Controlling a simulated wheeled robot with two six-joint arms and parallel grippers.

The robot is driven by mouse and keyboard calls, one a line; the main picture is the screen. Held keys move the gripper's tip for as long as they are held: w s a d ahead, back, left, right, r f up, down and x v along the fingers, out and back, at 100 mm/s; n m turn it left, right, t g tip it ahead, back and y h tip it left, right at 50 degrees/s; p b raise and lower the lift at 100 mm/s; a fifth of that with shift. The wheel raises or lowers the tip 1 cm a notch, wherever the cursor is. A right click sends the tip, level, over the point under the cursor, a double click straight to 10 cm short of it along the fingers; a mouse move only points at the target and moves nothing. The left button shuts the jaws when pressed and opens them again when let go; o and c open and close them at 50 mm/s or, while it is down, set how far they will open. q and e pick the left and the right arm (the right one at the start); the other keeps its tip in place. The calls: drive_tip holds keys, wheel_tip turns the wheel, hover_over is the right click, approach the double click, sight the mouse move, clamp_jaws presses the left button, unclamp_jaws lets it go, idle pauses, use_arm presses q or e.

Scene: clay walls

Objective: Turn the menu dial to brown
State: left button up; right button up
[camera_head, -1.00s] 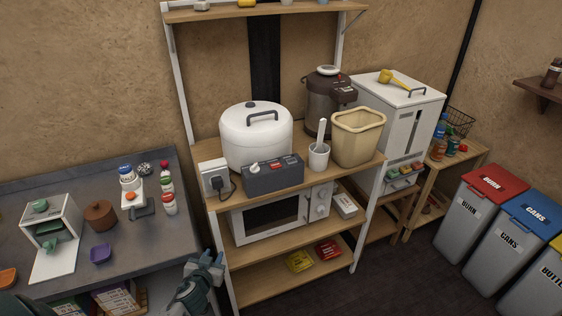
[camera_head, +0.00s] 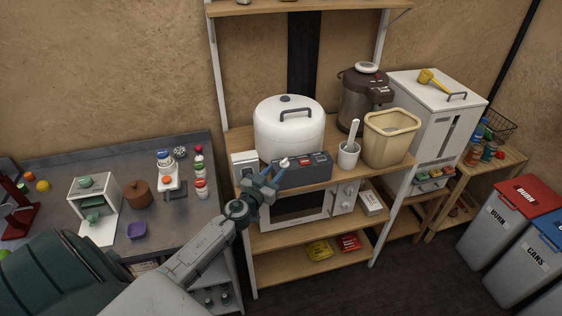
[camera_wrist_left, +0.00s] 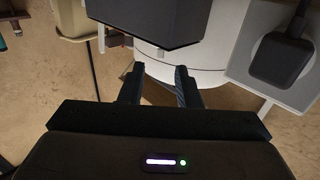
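A dark grey control box (camera_head: 308,170) stands on the wooden shelf in front of a white lidded cooker (camera_head: 290,128). A small white knob (camera_head: 284,162), seemingly the menu dial, is on its left part; its colour marks are too small to read. My left gripper (camera_head: 268,175) is open and empty at the box's left front, close to the knob; contact cannot be told. In the left wrist view the open fingers (camera_wrist_left: 159,88) are apart, with the dark box (camera_wrist_left: 145,20) and white cooker (camera_wrist_left: 195,62) beyond; the knob is not visible there. My right gripper is out of view.
A white socket with a black plug (camera_wrist_left: 280,58) is beside the box. A white cup (camera_head: 348,155) and cream bin (camera_head: 390,138) stand to the right. A microwave (camera_head: 300,207) with knobs is below. A grey counter (camera_head: 110,165) with small items lies left.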

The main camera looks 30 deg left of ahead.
sight(282, 163)
use_arm(q)
drive_tip(key=w, duration=0.4)
drive_tip(key=shift+w+a, duration=0.25)
drive_tip(key=shift+w, duration=0.15)
drive_tip(key=shift+f, duration=0.1)
clamp_jaws()
